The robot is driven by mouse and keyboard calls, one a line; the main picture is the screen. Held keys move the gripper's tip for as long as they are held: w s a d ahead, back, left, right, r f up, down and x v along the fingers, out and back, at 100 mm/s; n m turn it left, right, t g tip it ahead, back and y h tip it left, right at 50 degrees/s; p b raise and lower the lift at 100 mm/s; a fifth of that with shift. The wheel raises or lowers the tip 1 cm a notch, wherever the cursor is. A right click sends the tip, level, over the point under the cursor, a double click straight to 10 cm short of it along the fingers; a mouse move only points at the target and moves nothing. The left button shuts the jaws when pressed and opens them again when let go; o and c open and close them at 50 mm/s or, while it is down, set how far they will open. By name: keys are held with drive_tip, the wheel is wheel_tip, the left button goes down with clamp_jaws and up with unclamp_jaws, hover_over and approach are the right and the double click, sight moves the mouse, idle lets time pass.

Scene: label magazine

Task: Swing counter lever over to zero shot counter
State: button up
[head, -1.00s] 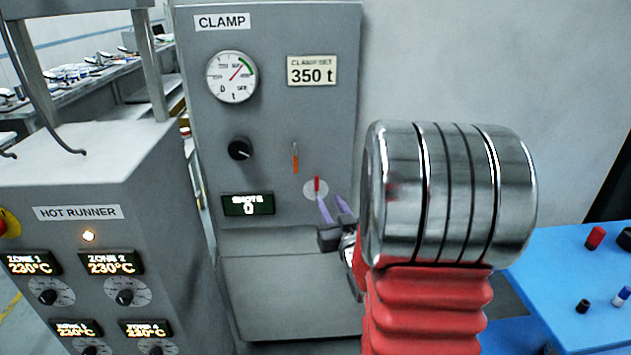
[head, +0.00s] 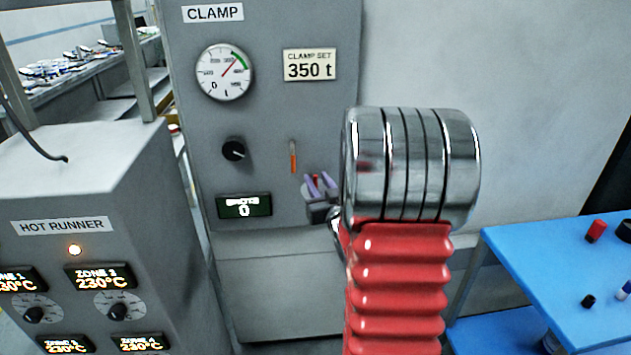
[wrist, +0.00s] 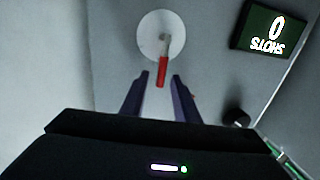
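The counter lever is a small red-tipped lever (wrist: 162,70) on a round white plate (wrist: 152,32) in the wrist view. In the head view the red lever (head: 316,180) is mostly hidden behind my gripper. My gripper (wrist: 152,78) is open, with its two purple fingers apart. The lever's red end lies between the fingertips in the wrist view, with gaps on both sides. The gripper also shows at the panel in the head view (head: 320,180).
The grey CLAMP panel (head: 275,120) carries a pressure gauge (head: 225,72), a black knob (head: 234,150) and an orange-marked slot (head: 293,157). The HOT RUNNER cabinet (head: 80,170) stands at left. A blue table (head: 560,260) with small caps is at right.

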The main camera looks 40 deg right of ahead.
drive_tip(key=shift+c, duration=0.4)
drive_tip(key=c, duration=0.6)
clamp_jaws()
drive_tip(key=shift+d, duration=0.1)
